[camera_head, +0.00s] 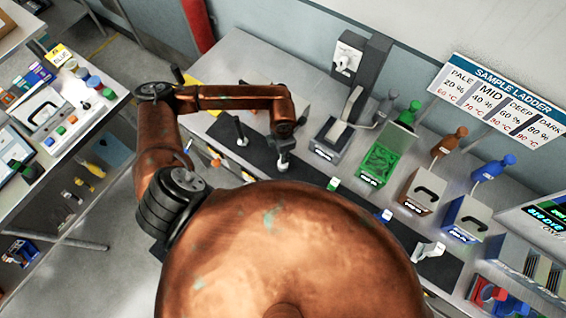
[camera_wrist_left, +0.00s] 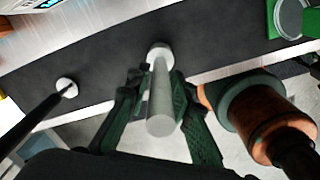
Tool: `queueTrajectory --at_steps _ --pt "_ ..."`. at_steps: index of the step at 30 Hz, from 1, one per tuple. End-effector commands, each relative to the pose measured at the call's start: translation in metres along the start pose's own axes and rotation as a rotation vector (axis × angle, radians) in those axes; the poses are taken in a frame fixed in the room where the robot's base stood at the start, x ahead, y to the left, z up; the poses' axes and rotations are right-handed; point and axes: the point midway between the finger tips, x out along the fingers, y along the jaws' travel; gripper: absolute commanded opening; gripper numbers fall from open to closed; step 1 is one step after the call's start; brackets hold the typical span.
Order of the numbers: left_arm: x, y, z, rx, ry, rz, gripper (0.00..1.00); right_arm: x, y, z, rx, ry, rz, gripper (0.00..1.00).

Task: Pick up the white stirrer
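The white stirrer (camera_wrist_left: 161,100) stands on the dark mat (camera_wrist_left: 105,62) in the left wrist view, with its pale round foot at the far end and its near end toward the camera. My left gripper (camera_wrist_left: 160,82) has its two green fingers on either side of the shaft, and they appear to touch it. In the head view the left gripper (camera_head: 283,152) is above the dark strip, and the stirrer's foot shows just below it. My right gripper is in neither view.
A black-shafted stirrer (camera_wrist_left: 65,88) with a white foot stands to the left on the mat. Behind the strip are a green bin (camera_head: 378,160), a brown bin (camera_head: 421,190) and a blue bin (camera_head: 468,218). A side bench (camera_head: 95,118) is at left.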

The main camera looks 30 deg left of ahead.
Motion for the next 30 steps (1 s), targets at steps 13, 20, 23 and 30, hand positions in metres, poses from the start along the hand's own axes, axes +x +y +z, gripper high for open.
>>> queueTrajectory --at_steps 13,20,23,30 --pt "-0.001 0.0 0.0 0.0 -0.001 0.0 0.0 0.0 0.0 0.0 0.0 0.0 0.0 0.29" --pt "-0.004 0.0 0.001 0.0 -0.002 0.0 0.0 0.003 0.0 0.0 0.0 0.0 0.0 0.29" --pt "-0.011 0.001 0.001 0.0 -0.002 0.002 0.0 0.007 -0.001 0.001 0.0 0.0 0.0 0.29" --pt "-0.048 -0.016 -0.003 0.007 -0.005 0.001 0.0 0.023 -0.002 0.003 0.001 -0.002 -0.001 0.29"
